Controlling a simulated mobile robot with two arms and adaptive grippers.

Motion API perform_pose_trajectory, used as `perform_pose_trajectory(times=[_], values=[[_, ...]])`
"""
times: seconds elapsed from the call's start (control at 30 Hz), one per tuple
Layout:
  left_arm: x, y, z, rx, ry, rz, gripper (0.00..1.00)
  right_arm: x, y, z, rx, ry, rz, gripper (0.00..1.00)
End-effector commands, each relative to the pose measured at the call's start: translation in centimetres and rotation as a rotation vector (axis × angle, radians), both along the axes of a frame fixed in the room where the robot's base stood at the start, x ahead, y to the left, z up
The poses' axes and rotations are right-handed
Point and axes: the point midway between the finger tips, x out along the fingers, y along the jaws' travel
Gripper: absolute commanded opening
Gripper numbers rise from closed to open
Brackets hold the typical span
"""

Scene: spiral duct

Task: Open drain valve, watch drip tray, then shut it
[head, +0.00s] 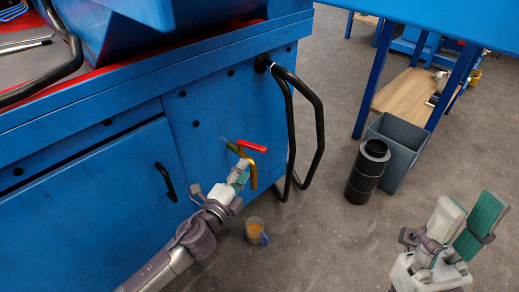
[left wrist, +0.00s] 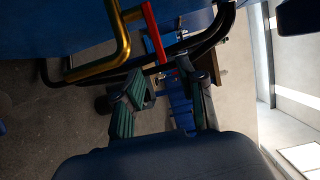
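The drain valve has a red lever (head: 252,146) and a bent brass pipe (head: 252,172) on the blue machine's side panel. The red lever (left wrist: 153,32) and brass pipe (left wrist: 122,45) also show in the left wrist view, just beyond my fingertips. My left gripper (head: 241,174) is beside the pipe, below the lever; in the left wrist view its fingers (left wrist: 163,85) are apart with nothing held. My right gripper (head: 469,208) is open and empty at the lower right. No drip tray is recognisable; a clear jug (head: 256,231) with amber contents stands on the floor below the pipe.
A black looped handrail (head: 319,130) stands out from the machine right of the valve. A black cylinder (head: 366,172) and a grey bin (head: 400,150) stand farther right. A blue table (head: 430,22) is at the upper right. Floor between the jug and right gripper is clear.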

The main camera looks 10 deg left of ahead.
Motion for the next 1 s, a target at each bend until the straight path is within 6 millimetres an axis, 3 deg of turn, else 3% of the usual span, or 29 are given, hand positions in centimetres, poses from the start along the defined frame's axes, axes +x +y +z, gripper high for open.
perform_pose_trajectory(times=[0.3, 0.5, 0.93, 1.0], values=[[6.8, -1.5, -0.2, -0.002, -0.001, 0.002, 0.40, 0.5, 0.1, 0.2, -0.005, -0.042, -0.003, 0.40], [9.5, -2.2, -0.2, -0.003, 0.001, 0.002, 0.40, 0.7, 0.2, 0.6, -0.008, -0.064, -0.003, 0.40], [10.5, -2.4, -0.1, -0.004, 0.003, 0.002, 0.40, 0.9, 0.3, 0.9, -0.011, -0.069, -0.003, 0.40], [10.4, -2.4, -0.1, -0.004, 0.003, 0.002, 0.30, 0.9, 0.3, 0.9, -0.010, -0.070, -0.004, 0.40]])
